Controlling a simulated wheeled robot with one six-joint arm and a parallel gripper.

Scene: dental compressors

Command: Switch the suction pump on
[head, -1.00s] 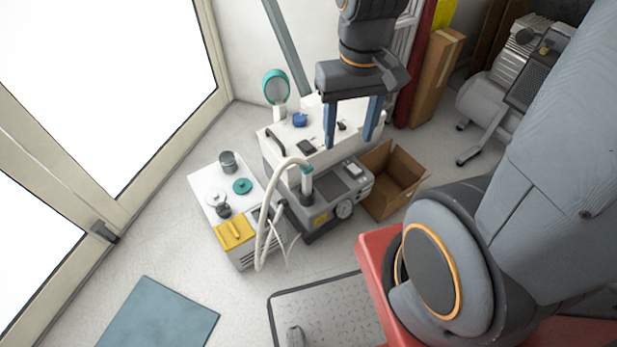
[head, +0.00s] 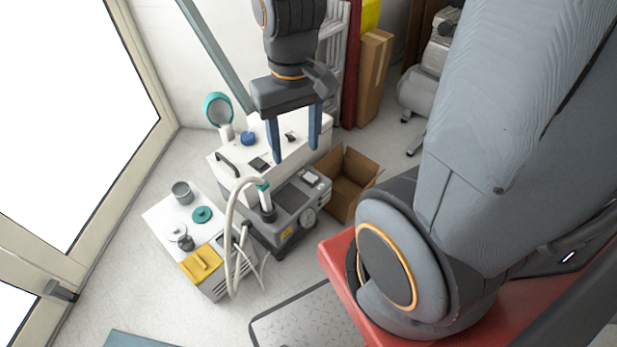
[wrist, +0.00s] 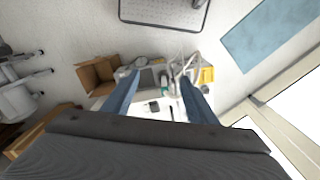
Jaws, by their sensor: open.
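In the wrist view my gripper (wrist: 158,88) is also open, with the pump (wrist: 150,76) showing between and beyond the fingertips. I cannot tell the switch's position.
A white unit (head: 236,185) with a black handle stands behind the pump. A white cabinet (head: 158,215) with a yellow item, a cup and teal lid is at left. An open cardboard box (head: 345,185) stands right of the pump.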

